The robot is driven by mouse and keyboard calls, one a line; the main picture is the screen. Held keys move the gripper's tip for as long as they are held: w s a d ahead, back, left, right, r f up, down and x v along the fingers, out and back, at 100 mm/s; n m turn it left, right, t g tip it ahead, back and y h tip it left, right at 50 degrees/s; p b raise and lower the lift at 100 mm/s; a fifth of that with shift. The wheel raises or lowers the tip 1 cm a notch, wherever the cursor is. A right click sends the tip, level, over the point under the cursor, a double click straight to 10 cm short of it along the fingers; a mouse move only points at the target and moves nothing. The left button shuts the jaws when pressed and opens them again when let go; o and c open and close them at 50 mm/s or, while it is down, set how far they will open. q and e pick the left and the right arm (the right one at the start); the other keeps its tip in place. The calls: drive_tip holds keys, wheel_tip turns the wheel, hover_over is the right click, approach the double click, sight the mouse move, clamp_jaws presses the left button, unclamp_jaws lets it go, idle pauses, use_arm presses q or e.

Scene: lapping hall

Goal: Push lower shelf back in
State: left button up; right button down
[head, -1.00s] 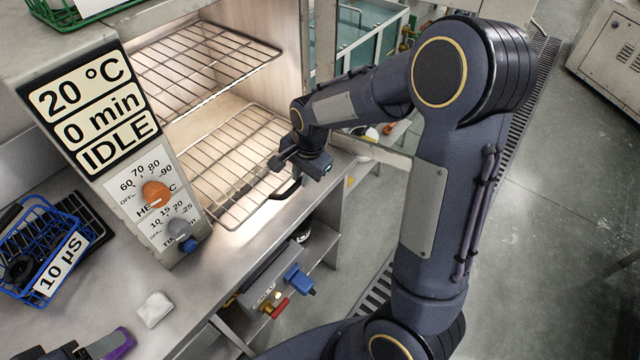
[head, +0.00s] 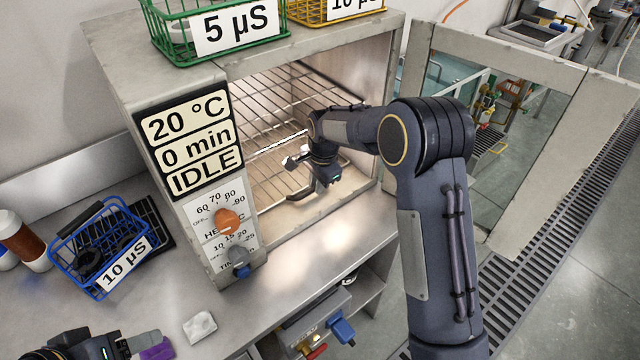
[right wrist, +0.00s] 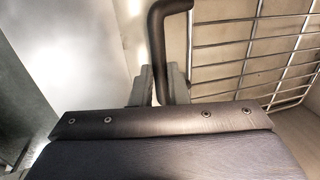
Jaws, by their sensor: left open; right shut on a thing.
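The lower shelf (head: 268,178) is a wire rack inside the lit oven chamber, with a dark handle (head: 302,196) at its front. In the head view it lies within the opening, its front close to the front sill. My right gripper (head: 318,182) is at the shelf's front, partly inside the opening. In the right wrist view its fingers (right wrist: 160,88) are shut on the dark handle (right wrist: 156,45), beside the wire rack (right wrist: 250,45). My left gripper (head: 128,346) is open, low at the left over the bench, with a purple patch by its fingers.
An upper wire shelf (head: 285,95) is above. The oven door (head: 425,95) stands open to the right. The control panel (head: 215,215) flanks the opening. A blue basket (head: 75,255) and a white block (head: 199,326) are on the bench (head: 290,270). Baskets stand on the oven.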

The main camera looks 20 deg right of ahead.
drive_tip(key=shift+w+r, duration=0.1)
drive_tip(key=shift+w, duration=0.1)
drive_tip(key=c, duration=1.7)
unclamp_jaws()
drive_tip(key=shift+a, duration=0.1)
drive_tip(key=shift+c, duration=0.2)
drive_tip(key=o, duration=0.3)
drive_tip(key=shift+w, duration=0.1)
drive_tip(key=shift+o, duration=0.2)
